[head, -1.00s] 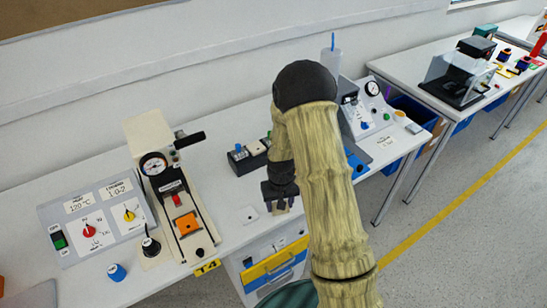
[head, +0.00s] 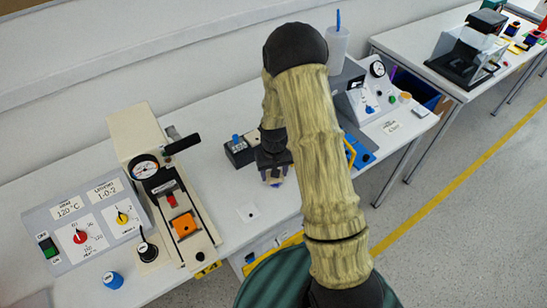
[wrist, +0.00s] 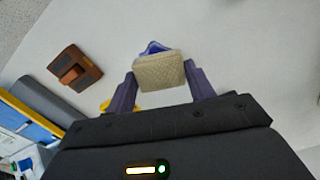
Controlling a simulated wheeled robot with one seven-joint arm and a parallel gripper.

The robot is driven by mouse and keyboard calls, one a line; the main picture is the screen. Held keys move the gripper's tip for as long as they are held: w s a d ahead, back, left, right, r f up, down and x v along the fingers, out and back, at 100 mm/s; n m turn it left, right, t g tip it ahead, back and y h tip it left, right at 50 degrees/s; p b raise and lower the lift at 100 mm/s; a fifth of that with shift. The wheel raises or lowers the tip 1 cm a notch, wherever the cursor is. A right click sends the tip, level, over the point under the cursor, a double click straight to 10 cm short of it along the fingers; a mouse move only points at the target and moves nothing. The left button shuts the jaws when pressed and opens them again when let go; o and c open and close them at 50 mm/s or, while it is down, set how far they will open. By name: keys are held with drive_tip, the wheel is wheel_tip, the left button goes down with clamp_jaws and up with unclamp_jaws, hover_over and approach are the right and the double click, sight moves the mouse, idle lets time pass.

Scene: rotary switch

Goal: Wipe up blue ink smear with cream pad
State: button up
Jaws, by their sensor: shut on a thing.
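My gripper (head: 273,176) hangs over the white bench top in the middle of the head view. In the wrist view, its two fingers (wrist: 158,88) are shut on the cream pad (wrist: 160,72), a textured block held between them. A blue patch (wrist: 154,47), apparently the ink smear, shows just past the pad's far edge; the pad hides the rest. I cannot tell whether the pad touches the bench.
A brown block (wrist: 75,68) lies left of the pad in the wrist view. In the head view, the press with a dial (head: 165,190) stands to the left, a dark switch box (head: 240,150) behind my gripper, and a grey console (head: 368,98) to the right.

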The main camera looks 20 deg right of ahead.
wheel_tip(320, 180, up, 7)
drive_tip(key=n+p, duration=0.3)
drive_tip(key=p, duration=0.4)
drive_tip(key=shift+s+p, duration=0.1)
drive_tip(key=shift+p, duration=0.3)
drive_tip(key=shift+a+r+n+p, duration=0.1)
drive_tip(key=shift+r+n+p, duration=0.15)
drive_tip(key=shift+n+p, duration=0.1)
drive_tip(key=shift+f, duration=0.1)
drive_tip(key=shift+f, duration=0.1)
drive_tip(key=shift+f+b, duration=1.6)
drive_tip(key=shift+f, duration=0.35)
drive_tip(key=shift+f+m, duration=1.65)
drive_tip(key=shift+m, duration=0.2)
